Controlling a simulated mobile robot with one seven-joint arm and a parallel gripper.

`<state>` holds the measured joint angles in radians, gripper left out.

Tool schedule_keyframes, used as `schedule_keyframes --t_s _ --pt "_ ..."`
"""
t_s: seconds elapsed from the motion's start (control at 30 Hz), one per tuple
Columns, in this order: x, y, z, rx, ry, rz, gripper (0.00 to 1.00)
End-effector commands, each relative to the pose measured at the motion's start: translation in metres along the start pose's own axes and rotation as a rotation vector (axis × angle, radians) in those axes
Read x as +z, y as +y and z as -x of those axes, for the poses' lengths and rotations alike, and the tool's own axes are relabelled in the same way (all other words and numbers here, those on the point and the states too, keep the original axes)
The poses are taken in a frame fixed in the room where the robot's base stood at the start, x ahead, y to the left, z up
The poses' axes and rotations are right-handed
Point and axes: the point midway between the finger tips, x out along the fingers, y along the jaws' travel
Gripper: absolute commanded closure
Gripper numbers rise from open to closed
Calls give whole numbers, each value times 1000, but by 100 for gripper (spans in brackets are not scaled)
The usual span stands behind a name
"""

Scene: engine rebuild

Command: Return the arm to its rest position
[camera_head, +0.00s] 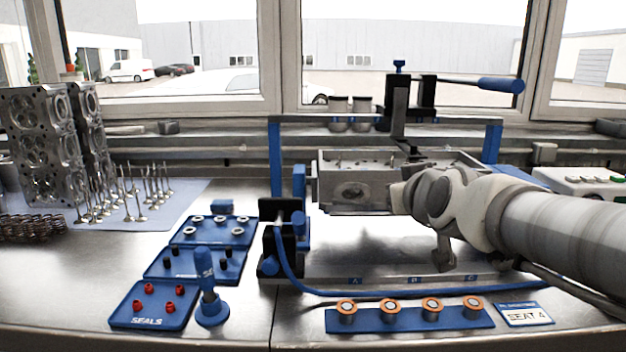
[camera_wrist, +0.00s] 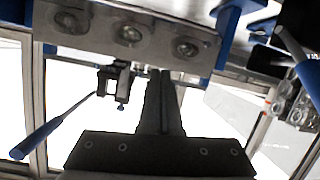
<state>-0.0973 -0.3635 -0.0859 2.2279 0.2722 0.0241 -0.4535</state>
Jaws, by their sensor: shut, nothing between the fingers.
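My arm (camera_head: 555,235) reaches in from the right in the head view, its wrist (camera_head: 450,205) in front of the grey engine block (camera_head: 350,190) on the blue-framed fixture. In the wrist view, my gripper (camera_wrist: 161,76) shows its two dark fingers together, with nothing between them. The fingers point toward the underside of a metal part with round ports (camera_wrist: 130,35); I cannot tell how wide the gap is. The fingers are not clearly visible in the head view.
A lever press with a blue handle (camera_head: 500,85) stands above the block. Cylinder heads (camera_head: 40,150) and upright valves stand left.

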Motion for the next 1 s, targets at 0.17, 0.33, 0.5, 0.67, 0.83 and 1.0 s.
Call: schedule_keyframes --t_s 0.17,0.33,0.5,0.67,0.83,1.0 --pt "73 -24 54 -85 -256 -61 100" --pt "146 -36 110 -89 -515 -113 100" --pt "212 -36 170 -26 -757 -161 100" --pt "164 -29 185 -26 -765 -163 100" --pt "124 -23 198 -28 -764 -163 100" --pt "82 -17 212 -29 -763 -162 100"
